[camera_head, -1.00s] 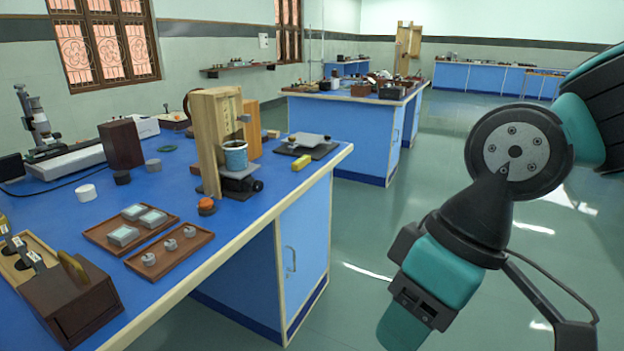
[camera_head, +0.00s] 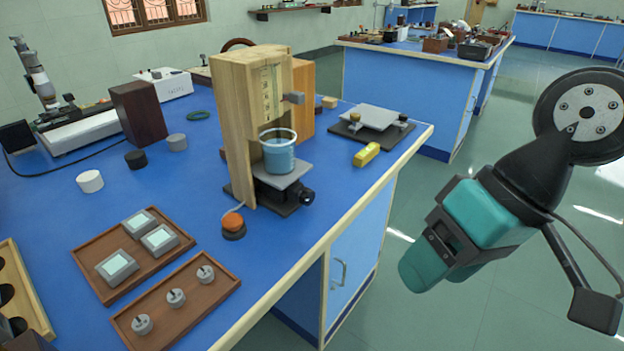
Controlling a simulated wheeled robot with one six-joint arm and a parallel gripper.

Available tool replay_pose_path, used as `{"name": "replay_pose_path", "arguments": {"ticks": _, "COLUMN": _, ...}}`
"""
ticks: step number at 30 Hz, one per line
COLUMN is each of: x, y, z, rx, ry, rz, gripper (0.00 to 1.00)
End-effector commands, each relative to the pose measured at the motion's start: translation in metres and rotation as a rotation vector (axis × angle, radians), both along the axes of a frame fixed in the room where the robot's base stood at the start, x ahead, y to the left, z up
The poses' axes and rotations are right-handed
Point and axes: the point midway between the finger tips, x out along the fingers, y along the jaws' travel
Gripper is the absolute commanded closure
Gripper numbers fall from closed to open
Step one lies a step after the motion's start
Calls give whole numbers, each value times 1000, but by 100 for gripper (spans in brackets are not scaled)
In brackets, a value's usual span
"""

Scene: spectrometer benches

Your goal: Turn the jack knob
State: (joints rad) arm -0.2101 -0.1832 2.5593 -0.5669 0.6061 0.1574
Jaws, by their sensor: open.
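The jack (camera_head: 280,176) stands near the front edge of the blue bench, with a grey top plate and a dark base. Its black knob (camera_head: 307,197) sticks out at the lower right side, facing the bench edge. A glass beaker of blue liquid (camera_head: 278,155) stands on the jack's plate. A wooden stand with a scale (camera_head: 235,125) rises just behind and left of it. My gripper (camera_head: 425,265) is at the right, over the floor beyond the bench edge, clear of the knob.
A yellow block (camera_head: 367,154) and a flat plate device (camera_head: 370,118) lie right of the jack. An orange-topped object (camera_head: 233,224) sits in front of the wooden stand. Wooden trays (camera_head: 165,305) lie at the front left. The floor (camera_head: 420,320) right of the bench is clear.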

Motion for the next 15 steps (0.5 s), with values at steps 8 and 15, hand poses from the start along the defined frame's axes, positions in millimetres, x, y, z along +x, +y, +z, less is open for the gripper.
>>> {"name": "replay_pose_path", "arguments": {"ticks": 8, "x": 71, "y": 42, "z": -12, "rx": 385, "ry": 571, "rz": -782, "gripper": 37}}
{"name": "replay_pose_path", "arguments": {"ticks": 15, "x": 138, "y": 27, "z": -32, "rx": 724, "ry": 1170, "rz": -1522, "gripper": 37}}
